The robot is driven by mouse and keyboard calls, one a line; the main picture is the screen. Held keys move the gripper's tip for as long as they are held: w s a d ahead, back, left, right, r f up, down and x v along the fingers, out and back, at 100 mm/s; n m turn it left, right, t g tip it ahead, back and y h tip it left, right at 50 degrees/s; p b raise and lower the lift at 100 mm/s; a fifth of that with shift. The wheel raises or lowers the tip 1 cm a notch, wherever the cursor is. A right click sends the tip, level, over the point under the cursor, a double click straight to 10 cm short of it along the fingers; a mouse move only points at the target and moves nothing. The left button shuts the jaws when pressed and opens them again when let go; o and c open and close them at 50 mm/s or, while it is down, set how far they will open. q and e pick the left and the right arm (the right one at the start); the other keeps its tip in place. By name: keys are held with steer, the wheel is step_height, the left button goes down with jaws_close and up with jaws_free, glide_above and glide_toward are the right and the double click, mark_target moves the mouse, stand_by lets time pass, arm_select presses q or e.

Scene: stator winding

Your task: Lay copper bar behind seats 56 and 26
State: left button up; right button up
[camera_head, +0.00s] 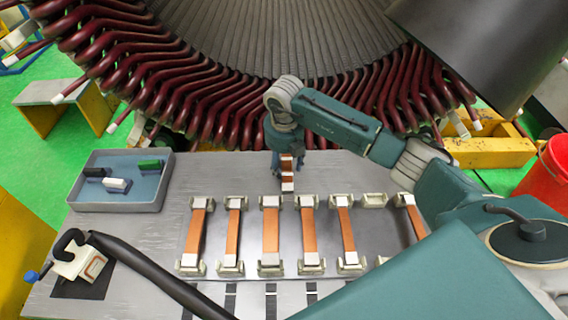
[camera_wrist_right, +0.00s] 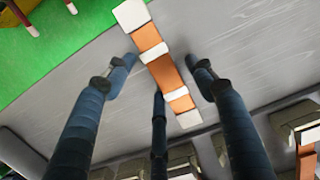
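My right gripper (camera_head: 287,160) is over the far part of the table, close to the stator's lower coil ends. A short copper bar (camera_head: 287,179) with white sleeves is at its fingers, foreshortened in the head view. The finger contact is not plain there, and gaps show beside the bar. The stator (camera_head: 275,40) stands behind, with dark red coil ends (camera_head: 215,105) along its rim. Seat numbers 56 and 26 cannot be read. My left gripper is out of view.
Several copper bars (camera_head: 308,232) lie in cream holders on the grey table (camera_head: 130,240). One holder pair (camera_head: 374,200) is empty. A blue-lined tray (camera_head: 140,192) with small blocks sits left, a clamp-like device (camera_head: 78,262) front left. A red bucket (camera_head: 552,172) stands right.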

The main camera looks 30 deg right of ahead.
mark_target(284, 171)
steer(key=shift+d, duration=0.1)
steer(key=shift+r, duration=0.45)
step_height(284, 171, up, 12)
steer(key=s+b, duration=0.1)
steer(key=b, duration=0.2)
steer(key=shift+a+f, duration=0.15)
steer(key=shift+a, duration=0.15)
steer(key=shift+s+a+f, duration=0.1)
steer(key=shift+s, duration=0.05)
